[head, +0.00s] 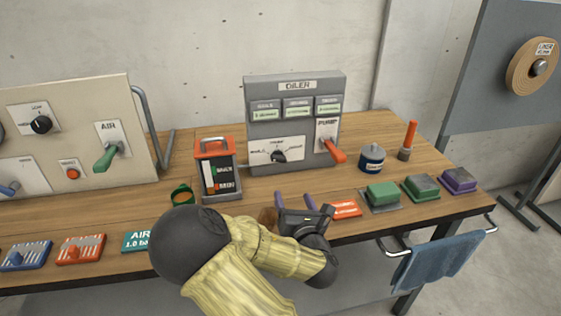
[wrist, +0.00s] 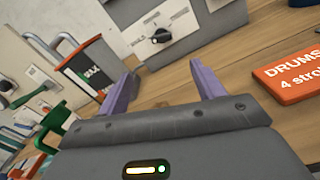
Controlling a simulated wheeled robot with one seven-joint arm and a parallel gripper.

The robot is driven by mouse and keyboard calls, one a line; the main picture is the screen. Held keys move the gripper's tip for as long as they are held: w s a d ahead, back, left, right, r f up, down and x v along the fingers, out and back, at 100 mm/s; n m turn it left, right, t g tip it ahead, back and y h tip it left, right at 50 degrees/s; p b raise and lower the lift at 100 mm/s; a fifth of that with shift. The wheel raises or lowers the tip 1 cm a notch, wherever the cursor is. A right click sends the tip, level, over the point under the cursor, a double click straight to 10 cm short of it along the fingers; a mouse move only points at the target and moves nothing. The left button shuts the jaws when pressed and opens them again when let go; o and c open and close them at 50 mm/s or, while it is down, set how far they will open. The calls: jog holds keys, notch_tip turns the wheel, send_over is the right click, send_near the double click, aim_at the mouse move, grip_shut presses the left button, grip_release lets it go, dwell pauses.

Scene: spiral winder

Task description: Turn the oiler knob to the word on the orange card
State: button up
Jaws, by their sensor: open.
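The grey oiler box (head: 293,110) stands at the back of the bench. Its black knob (head: 278,156) sits on a white plate at lower left; the plate's small words are hard to read. The knob also shows in the wrist view (wrist: 160,36), top centre; I cannot tell its exact setting. The orange card (head: 345,209) lies on the bench right of my gripper; in the wrist view (wrist: 290,75) it reads "DRUMS" and "4 strok", cut off. My gripper (head: 294,199) is open and empty, its purple fingers (wrist: 165,72) in front of the knob and apart from it.
A red pump lever (head: 334,152) juts from the box right of the knob. A blue pot (head: 372,158) and several coloured blocks (head: 383,195) are at right. Bare wood lies before the box.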

aim_at(280, 159)
jog(key=shift+s+d, duration=0.2)
jog(key=p+x, duration=0.1)
jog(key=x, duration=1.6)
jog(key=shift+w+f, duration=0.1)
jog(key=shift+w, duration=0.15)
jog(key=c, duration=1)
